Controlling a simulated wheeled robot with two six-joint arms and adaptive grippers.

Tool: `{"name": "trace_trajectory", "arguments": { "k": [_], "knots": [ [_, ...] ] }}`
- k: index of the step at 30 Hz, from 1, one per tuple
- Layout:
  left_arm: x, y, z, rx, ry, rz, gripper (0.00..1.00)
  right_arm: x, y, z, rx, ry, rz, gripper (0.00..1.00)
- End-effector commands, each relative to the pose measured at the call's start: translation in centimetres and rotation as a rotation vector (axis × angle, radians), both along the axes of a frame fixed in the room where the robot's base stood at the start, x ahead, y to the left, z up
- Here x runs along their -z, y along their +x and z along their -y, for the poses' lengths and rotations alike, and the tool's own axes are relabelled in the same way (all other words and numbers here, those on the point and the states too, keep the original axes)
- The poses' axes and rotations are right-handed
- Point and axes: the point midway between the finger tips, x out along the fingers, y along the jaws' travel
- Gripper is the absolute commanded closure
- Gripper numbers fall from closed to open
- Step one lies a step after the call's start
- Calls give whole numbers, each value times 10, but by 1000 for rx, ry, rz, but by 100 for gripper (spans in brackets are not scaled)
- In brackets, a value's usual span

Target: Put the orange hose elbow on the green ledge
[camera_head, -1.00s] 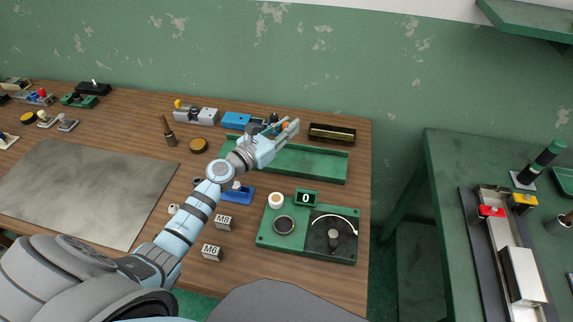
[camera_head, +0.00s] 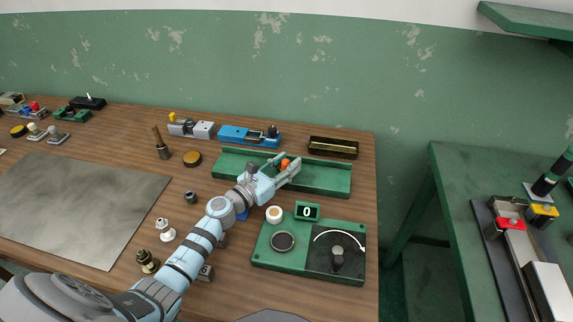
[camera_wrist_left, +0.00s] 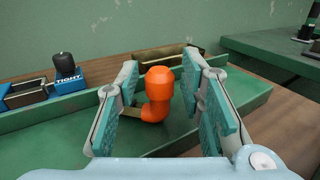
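The orange hose elbow (camera_head: 285,163) is at the green ledge, a long shallow green tray (camera_head: 329,181) on the wooden bench. In the left wrist view the elbow (camera_wrist_left: 158,92) stands roughly upright between my left gripper's fingers, its rounded end up. It appears to rest on the ledge floor (camera_wrist_left: 60,128). My left gripper (camera_head: 288,170) reaches over the ledge from the front. Its fingers are open on both sides of the elbow, with gaps visible in the wrist view (camera_wrist_left: 160,95). My right gripper is not in view.
A blue fixture (camera_head: 235,134) and a black-and-gold tray (camera_head: 333,147) stand behind the ledge. A green dial panel (camera_head: 275,255) is in front. A dark green table (camera_head: 450,190) stands right, and a green wall shelf (camera_head: 530,20) hangs top right.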

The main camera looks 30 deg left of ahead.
Motion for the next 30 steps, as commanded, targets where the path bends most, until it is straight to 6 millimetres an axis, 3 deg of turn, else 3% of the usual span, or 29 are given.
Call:
{"name": "trace_trajectory", "arguments": {
  "k": [10, 18, 21, 30],
  "knots": [
    [-7, -1, 0, 0, 0, 0, 61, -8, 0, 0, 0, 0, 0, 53],
    [-1, -57, -16, 2, 3, -1, 61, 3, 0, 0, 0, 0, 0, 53],
    [-2, -69, -19, 2, 1, 0, 61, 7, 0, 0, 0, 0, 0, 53],
    [-5, -72, -20, 1, 0, 1, 61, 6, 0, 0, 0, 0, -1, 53]
  ]
}}
